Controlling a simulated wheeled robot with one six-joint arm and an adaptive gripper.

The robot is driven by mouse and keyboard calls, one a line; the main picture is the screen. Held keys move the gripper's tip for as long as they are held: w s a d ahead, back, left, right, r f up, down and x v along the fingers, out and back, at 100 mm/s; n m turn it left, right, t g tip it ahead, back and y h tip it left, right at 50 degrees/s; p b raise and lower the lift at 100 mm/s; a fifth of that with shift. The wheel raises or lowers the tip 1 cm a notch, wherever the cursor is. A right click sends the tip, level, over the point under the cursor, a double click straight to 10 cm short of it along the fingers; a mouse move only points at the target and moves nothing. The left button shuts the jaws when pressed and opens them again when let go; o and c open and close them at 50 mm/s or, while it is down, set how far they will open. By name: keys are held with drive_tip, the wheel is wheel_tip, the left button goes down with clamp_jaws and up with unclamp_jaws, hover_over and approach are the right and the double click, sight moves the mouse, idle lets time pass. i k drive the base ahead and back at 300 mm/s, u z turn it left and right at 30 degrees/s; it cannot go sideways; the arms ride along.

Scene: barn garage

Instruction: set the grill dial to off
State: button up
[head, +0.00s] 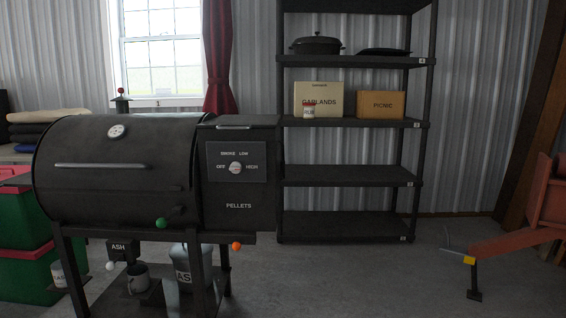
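The black pellet grill (120,165) stands at the left of the head view, with a control box on its right side. On that box is a dark panel (222,176) with the words SMOKE, LOW, OFF and HIGH. The round pale dial (235,168) sits in the middle of the panel, between OFF at its left and HIGH at its right. The dial is too small to tell where it points. My gripper is not in view.
A dark shelf rack (350,175) behind the grill holds pots and boxes. A green ball (161,223) and an orange ball (236,246) show low on the grill. A red-orange machine (520,235) stands at the right. The floor (350,280) in the middle is clear.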

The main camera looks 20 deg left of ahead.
sight(236, 167)
drive_tip(key=u, duration=0.2)
drive_tip(key=i, duration=1.25)
drive_tip(key=u, duration=0.5)
